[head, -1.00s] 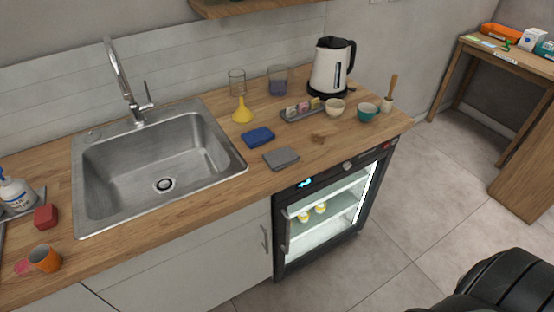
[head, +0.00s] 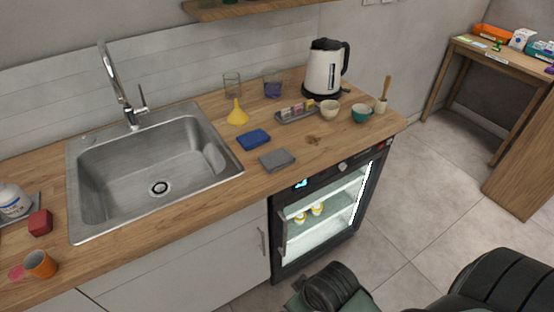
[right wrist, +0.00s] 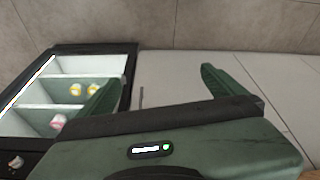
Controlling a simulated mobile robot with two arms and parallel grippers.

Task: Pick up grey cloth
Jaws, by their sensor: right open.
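The grey cloth (head: 277,159) lies folded flat on the wooden counter, near its front edge and above the lit glass-door fridge. A blue folded cloth (head: 254,139) lies just behind it to the left. My right arm shows at the bottom of the head view, low in front of the counter and apart from the cloth; its fingertips do not show there. In the right wrist view my right gripper (right wrist: 160,95) is open and empty, its two green fingers spread apart. The grey cloth is not in that view. My left gripper is not in view.
A yellow funnel (head: 237,114), a small tray (head: 297,115), a white bowl (head: 329,109), a teal bowl (head: 361,113) and a kettle (head: 324,69) stand behind the cloth. The sink (head: 155,170) is to the left. The fridge (head: 325,215) and its handle are below.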

